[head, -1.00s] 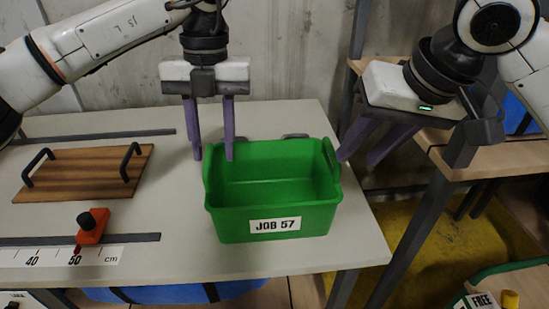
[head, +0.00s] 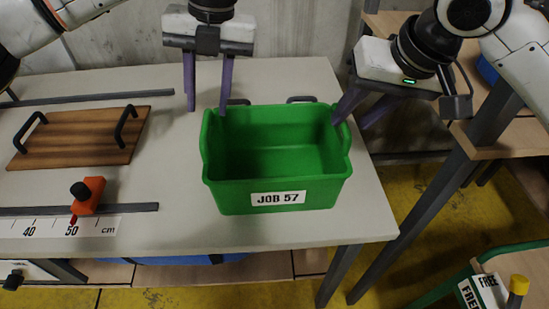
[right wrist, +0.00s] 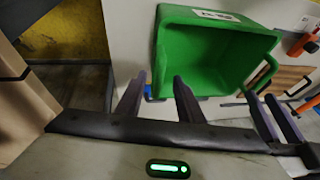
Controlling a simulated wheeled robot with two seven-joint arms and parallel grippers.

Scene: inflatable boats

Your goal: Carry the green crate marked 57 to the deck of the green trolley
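The green crate (head: 277,172), labelled JOB 57, stands upright and empty on the pale table. My left gripper (head: 207,108) is open and points down at the crate's left rim, one finger to each side of it. My right gripper (head: 351,124) is open at the right rim, one finger over the crate and one outside. Contact with the walls cannot be told. The green trolley (head: 440,289) shows partly at the lower right, with a pale deck (head: 512,264).
A wooden board with two black handles (head: 75,140) lies left on the table. A ruler strip (head: 60,229) with an orange stop (head: 88,196) is in front of it. Yellow floor shows between table and trolley.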

